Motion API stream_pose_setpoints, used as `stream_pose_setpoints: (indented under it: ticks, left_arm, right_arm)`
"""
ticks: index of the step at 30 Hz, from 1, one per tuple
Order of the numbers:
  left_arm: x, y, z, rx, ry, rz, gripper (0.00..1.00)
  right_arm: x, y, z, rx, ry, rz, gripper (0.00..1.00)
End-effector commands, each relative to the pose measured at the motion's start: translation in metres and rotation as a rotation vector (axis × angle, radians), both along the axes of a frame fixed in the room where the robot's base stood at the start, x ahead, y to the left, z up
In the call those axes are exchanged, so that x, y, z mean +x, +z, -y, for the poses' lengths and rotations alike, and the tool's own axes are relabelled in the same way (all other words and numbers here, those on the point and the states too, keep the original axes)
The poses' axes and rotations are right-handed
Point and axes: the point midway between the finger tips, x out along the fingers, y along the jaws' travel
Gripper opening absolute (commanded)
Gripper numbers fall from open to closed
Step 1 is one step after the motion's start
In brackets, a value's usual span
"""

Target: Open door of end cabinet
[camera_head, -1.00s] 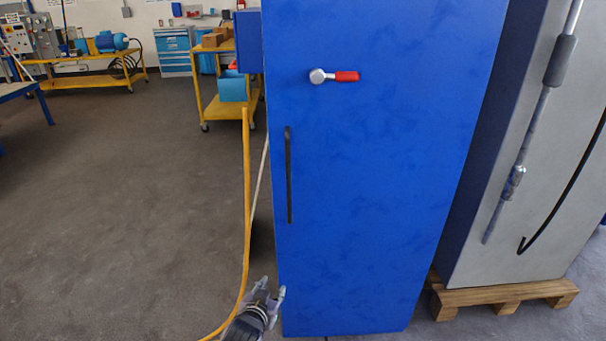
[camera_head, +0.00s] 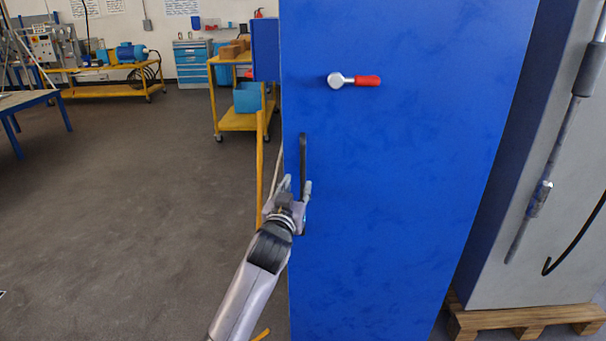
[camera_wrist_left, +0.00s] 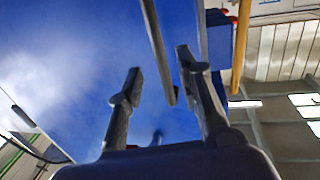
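The tall blue cabinet door (camera_head: 400,180) fills the middle of the head view and looks shut. A dark vertical bar handle (camera_head: 303,153) is on its left side. A red-gripped lever (camera_head: 366,81) with a silver hub sits higher on the door. My left gripper (camera_head: 298,183) is at the lower part of the handle. In the left wrist view, the open fingers of my left gripper (camera_wrist_left: 158,66) lie on either side of the handle bar (camera_wrist_left: 155,38), with gaps between them and the bar. Contact cannot be made out. My right gripper is not in view.
A grey cabinet (camera_head: 555,190) on a wooden pallet (camera_head: 525,320) stands to the right. A yellow cart (camera_head: 240,122) and a yellow upright (camera_head: 260,165) are left of the door. The floor (camera_head: 130,220) at left is open.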

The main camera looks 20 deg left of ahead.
Motion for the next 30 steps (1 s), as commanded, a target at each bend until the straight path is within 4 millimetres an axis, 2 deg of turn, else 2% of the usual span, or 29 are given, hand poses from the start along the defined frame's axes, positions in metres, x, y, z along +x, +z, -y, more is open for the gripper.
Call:
stream_pose_setpoints:
  ticks: [1,6,12,18,25,30]
  left_arm:
    - [0.012,0.001,-0.001,0.002,0.001,0.000,0.33]
    - [0.043,0.001,-0.004,0.002,0.000,0.000,0.33]
    - [0.065,0.000,-0.005,0.000,0.000,-0.001,0.33]
    - [0.073,0.000,-0.006,0.001,-0.001,0.000,0.33]
    - [0.073,0.000,-0.006,0.000,-0.001,0.000,0.33]
    - [0.073,0.000,-0.006,0.000,-0.001,-0.001,0.22]
  right_arm:
    - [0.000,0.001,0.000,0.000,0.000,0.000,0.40]
    - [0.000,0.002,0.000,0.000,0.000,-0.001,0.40]
    - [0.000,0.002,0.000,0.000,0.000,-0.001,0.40]
    - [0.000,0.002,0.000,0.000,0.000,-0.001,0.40]
    - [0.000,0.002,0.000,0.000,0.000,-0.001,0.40]
    - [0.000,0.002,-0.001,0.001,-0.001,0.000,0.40]
